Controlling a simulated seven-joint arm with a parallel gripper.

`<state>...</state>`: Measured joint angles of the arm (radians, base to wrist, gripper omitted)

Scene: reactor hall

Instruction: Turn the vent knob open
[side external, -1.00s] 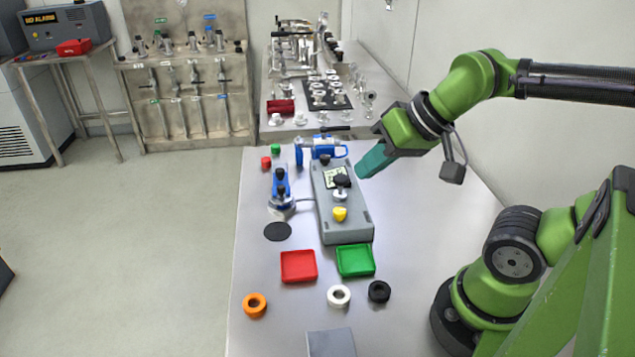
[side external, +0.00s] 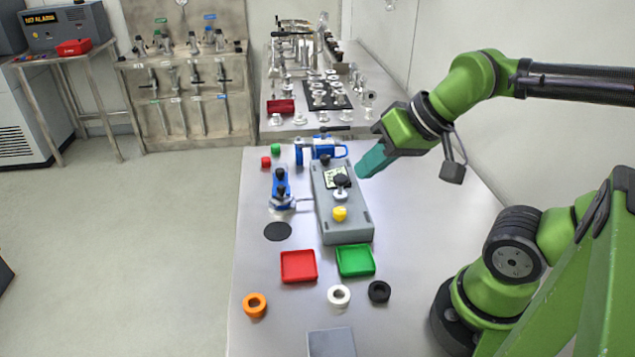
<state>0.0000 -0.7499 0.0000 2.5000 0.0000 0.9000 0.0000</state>
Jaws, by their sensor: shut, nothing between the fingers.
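A grey box (side external: 345,232) stands on the table and carries a small display (side external: 333,176), a black knob (side external: 342,180) on a metal fitting and a yellow knob (side external: 340,213). Another black knob (side external: 325,159) shows at its far end. I cannot tell from this view which one is the vent knob. My gripper (side external: 360,174), with teal fingers, is shut and empty. It points down and left beside the box's right edge, to the right of the black knob on the fitting. I see no clear contact with the knob.
Blue valve parts (side external: 281,188) stand left of the box, and a blue clamp (side external: 320,148) behind it. A red tray (side external: 299,266) and a green tray (side external: 355,260) lie in front, with orange, white and black rings nearer. The table right of the box is clear.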

